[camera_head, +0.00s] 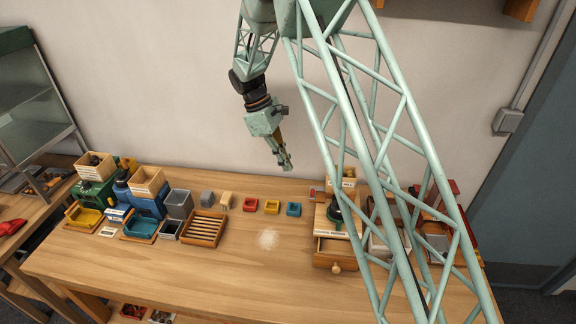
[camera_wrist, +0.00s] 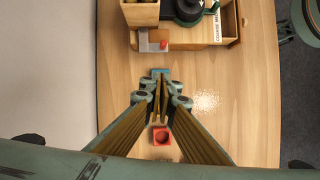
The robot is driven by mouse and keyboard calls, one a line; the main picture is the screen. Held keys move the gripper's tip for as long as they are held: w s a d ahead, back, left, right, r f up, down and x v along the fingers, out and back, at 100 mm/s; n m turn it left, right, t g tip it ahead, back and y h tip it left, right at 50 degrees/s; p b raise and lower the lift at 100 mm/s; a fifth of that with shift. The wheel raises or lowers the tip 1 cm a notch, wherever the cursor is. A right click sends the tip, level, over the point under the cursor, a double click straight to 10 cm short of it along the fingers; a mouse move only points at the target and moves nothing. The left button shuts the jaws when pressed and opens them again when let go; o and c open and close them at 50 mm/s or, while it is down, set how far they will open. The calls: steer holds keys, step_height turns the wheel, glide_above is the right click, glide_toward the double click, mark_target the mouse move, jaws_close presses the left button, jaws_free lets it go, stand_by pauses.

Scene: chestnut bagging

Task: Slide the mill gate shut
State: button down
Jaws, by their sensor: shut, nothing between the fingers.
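My gripper (camera_head: 286,166) hangs in the air above the back of the table, pointing down, shut and empty. In the wrist view its fingertips (camera_wrist: 161,80) are together, apart from the mill. A wooden mill-like unit (camera_head: 334,247) with a drawer and a dark green round top stands right of my gripper; its dark top (camera_wrist: 188,10) shows in the wrist view. Beside it a grey bracket with a red knob (camera_wrist: 164,44) shows under a wooden box (camera_wrist: 141,14); it may be the gate, but I cannot tell its position. My arm's lattice hides part of this area in the head view.
Red (camera_head: 250,204), yellow (camera_head: 271,207) and blue (camera_head: 293,209) small trays stand in a row below my gripper. A slatted wooden rack (camera_head: 203,229) and green (camera_head: 93,196) and blue (camera_head: 143,203) machines with hoppers stand left. The front of the table is clear.

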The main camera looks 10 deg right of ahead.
mark_target(318, 190)
steer(key=s+d+f+p, duration=0.1)
steer(key=s+d+f, duration=0.2)
steer(key=d+f, duration=0.3)
steer(key=shift+x, duration=1.05)
steer(key=shift+a, duration=0.15)
steer(key=shift+s+d, duration=0.25)
steer(key=shift+d, duration=0.45)
steer(key=shift+s+d, duration=0.2)
steer(key=shift+d, duration=0.5)
steer(key=shift+s, duration=0.1)
steer(key=shift+d, duration=0.1)
